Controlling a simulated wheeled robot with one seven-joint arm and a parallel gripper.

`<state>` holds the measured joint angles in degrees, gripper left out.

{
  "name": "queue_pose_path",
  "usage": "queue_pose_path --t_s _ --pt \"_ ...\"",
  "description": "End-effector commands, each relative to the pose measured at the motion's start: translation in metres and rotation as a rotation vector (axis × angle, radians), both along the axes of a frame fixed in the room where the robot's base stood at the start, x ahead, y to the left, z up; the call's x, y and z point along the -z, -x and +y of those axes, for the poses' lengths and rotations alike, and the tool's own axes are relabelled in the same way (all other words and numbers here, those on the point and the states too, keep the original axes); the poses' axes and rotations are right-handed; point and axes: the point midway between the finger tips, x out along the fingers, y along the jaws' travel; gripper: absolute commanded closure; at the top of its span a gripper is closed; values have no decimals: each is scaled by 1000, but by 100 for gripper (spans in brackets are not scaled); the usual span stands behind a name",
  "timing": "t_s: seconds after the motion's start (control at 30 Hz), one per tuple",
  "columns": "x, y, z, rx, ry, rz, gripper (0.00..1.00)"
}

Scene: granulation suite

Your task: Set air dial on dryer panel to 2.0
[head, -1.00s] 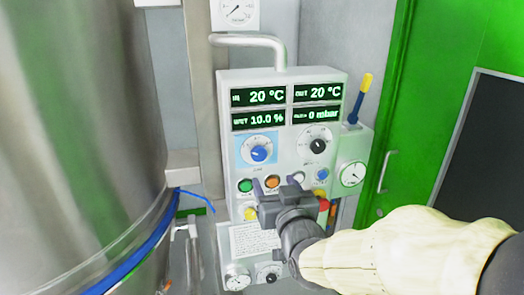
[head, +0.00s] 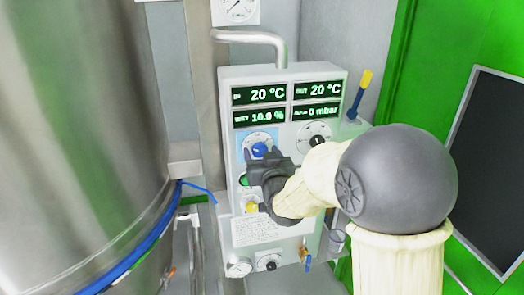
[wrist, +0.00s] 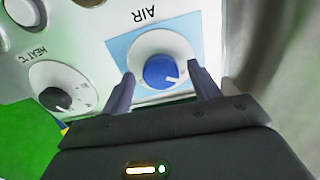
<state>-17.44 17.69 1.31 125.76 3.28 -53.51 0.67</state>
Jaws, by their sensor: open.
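The air dial (head: 261,149) is a blue knob with a white pointer mark, set in a white scale ring on a pale blue square on the dryer panel (head: 287,140). In the wrist view the air dial (wrist: 161,71) appears upside down under the word AIR, its white mark toward the picture's lower right. My gripper (head: 264,155) is in front of it and partly covers it. In the wrist view my gripper (wrist: 163,88) is open, one finger on each side of the knob, with gaps showing. Scale numbers are too small to read.
A black-knobbed heat dial (wrist: 57,98) is beside the air dial. Displays (head: 287,105) sit above. A green button (head: 243,180) and yellow button (head: 251,206) lie below, and my arm hides others. A large steel vessel (head: 70,130) stands close on the left.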

Motion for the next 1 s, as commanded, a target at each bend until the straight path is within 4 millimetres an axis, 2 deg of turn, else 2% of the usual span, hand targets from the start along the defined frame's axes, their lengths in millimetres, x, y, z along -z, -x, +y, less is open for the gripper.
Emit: queue_pose_path --t_s 0.27,0.37,0.5,1.0 --pt "1 -1 1 -2 0 1 39" --pt "1 -1 1 -1 0 1 54" --pt "0 -2 0 0 0 0 82" --pt "3 -2 0 1 -76 19 83"
